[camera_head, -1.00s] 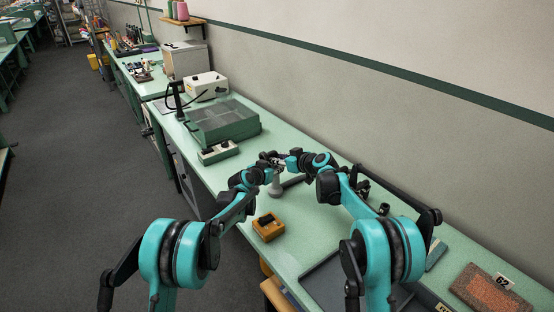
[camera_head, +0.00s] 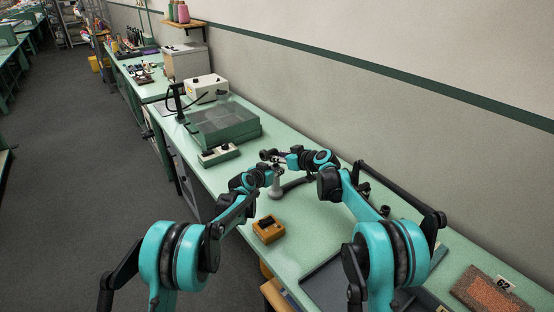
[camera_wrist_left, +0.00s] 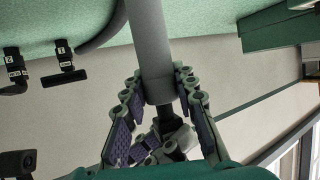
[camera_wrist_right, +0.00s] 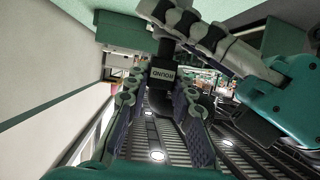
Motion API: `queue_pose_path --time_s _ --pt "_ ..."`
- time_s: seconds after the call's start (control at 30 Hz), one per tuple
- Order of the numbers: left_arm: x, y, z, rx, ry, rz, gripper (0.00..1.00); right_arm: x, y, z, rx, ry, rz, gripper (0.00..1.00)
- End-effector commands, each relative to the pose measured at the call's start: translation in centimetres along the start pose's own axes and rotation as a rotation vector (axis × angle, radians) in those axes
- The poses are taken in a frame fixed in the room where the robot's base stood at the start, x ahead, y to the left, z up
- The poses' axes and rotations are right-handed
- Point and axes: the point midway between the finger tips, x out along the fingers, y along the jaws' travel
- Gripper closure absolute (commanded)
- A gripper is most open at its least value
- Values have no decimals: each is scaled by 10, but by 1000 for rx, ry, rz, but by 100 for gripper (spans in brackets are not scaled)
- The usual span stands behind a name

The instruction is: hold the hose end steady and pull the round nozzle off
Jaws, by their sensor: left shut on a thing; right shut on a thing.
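The grey hose end (camera_wrist_left: 158,88) comes down from the top of the left wrist view, between the fingers of my left gripper (camera_wrist_left: 160,105), which is shut on it. A black nozzle labelled ROUND (camera_wrist_right: 163,72) stands between the fingers of my right gripper (camera_wrist_right: 160,100), which is shut on it. The left gripper's linked fingers also show at the top of the right wrist view (camera_wrist_right: 195,32). Black nozzle parts (camera_wrist_left: 170,122) show just past the hose end. I cannot tell whether the two still touch. In the head view the grippers meet above the bench, and the nozzle is too small to make out.
A grey stand (camera_head: 275,185) and the curved grey hose (camera_head: 296,184) are below the grippers. A green mesh-topped unit (camera_head: 222,122) stands beyond. Two black tagged attachments (camera_wrist_left: 65,65) are beside the hose.

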Motion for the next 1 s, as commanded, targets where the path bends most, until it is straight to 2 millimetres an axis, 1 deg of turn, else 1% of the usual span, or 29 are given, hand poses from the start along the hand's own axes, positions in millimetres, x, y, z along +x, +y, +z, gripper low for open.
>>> queue_pose_path --time_s 0.5,0.8,0.83,0.87,0.9,0.93,1.0 --pt "0 0 0 0 -1 0 100 -6 0 -16 0 0 0 100" --pt "0 0 0 0 -1 0 100 -7 0 -17 0 0 0 100" --pt "0 0 0 0 -1 0 70 -7 0 -17 0 0 0 100" --pt "0 0 0 0 -1 0 62 -7 0 -17 0 0 0 100" --pt "0 0 0 0 -1 0 51 -7 0 -17 0 0 0 100" --pt "0 0 0 0 -1 0 48 -7 0 -17 0 0 0 100" --pt "0 0 0 0 -1 0 48 -7 0 -17 0 0 0 100"
